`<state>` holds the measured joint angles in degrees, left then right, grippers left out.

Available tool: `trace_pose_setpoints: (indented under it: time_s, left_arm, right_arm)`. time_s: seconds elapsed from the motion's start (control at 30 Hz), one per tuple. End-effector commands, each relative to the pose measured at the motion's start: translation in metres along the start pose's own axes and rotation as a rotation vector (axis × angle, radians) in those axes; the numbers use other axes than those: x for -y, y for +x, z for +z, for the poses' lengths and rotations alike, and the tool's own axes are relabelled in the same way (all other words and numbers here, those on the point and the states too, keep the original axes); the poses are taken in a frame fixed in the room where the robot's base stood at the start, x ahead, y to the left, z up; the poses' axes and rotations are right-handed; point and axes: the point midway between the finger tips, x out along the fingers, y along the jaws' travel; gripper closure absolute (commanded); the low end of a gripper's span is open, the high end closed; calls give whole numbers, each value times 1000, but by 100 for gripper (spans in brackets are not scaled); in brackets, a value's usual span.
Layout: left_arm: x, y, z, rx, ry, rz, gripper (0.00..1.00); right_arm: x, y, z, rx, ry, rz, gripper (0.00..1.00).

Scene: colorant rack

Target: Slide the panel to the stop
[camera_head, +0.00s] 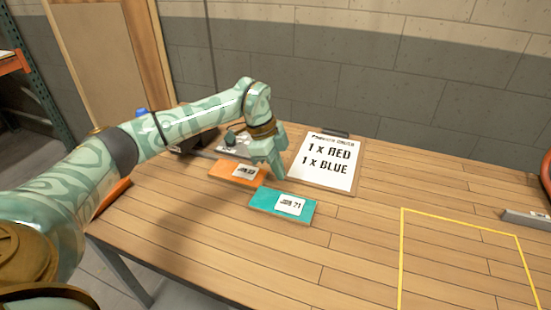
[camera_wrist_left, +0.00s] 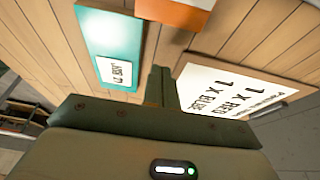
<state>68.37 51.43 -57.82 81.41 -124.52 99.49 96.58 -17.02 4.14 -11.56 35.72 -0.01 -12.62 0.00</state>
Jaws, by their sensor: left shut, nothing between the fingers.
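Two flat labelled pieces lie on the wooden table: a teal one (camera_head: 268,202) and an orange one (camera_head: 228,170) behind it. I cannot tell whether either is the task's panel, and no stop can be made out. My left gripper (camera_head: 276,172) points down beside the right end of the orange piece, just behind the teal one. Its fingers (camera_wrist_left: 161,85) are shut and empty in the left wrist view. The teal piece (camera_wrist_left: 108,35) and a corner of the orange piece (camera_wrist_left: 178,10) also show there. Contact cannot be told. My right gripper is not seen.
A clipboard (camera_head: 325,163) reading "1 x RED, 1 x BLUE" lies right of the gripper. A yellow outline (camera_head: 460,221) marks bare table at the right. A grey bar (camera_head: 527,218) lies at the right edge. Dark items behind my left arm are partly hidden.

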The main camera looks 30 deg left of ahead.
Motion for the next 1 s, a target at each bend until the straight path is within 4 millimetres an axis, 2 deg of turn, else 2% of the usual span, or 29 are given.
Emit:
trace_pose_setpoints:
  time_s: [0.03,0.13,0.23,0.4,0.87,1.0]
  left_arm:
    - [0,16,2,0,0,5,100]
    - [0,35,2,1,-1,4,100]
    - [0,24,20,4,-5,0,100]
    - [0,17,34,1,-1,0,100]
    - [0,13,39,1,0,0,100]
    - [0,4,54,2,-4,-2,100]
  right_arm:
    - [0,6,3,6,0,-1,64]
    - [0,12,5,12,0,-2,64]
    - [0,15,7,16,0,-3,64]
    - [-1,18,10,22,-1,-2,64]
    - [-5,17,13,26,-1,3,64]
    - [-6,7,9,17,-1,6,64]
